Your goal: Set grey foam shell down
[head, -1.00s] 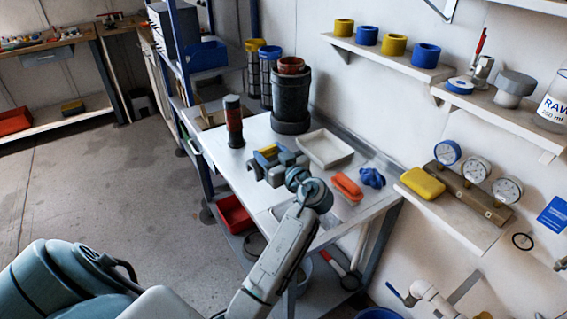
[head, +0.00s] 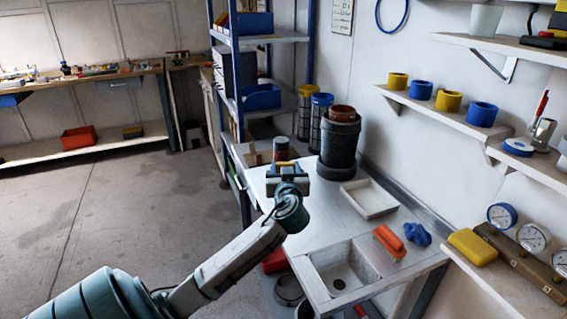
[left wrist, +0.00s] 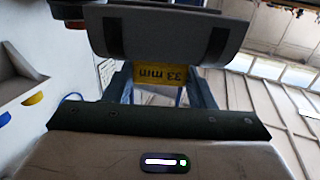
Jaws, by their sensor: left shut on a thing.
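The grey foam shell (left wrist: 165,38) appears as a curved grey piece with a dark slot across the top of the left wrist view. A yellow "33 mm" label (left wrist: 166,76) shows just under it, between my blue fingers. My left gripper (head: 287,172) is shut on the shell, above the left part of the workbench (head: 315,215) in the head view. The shell is small and partly hidden there, and I cannot tell its exact height over the bench. My right gripper is not in view.
A large black pot (head: 338,150), a white tray (head: 378,201), a red-orange block (head: 389,240) and a blue knobbed piece (head: 417,233) occupy the bench. A sink (head: 345,268) is at the front. Bare bench lies left of the tray.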

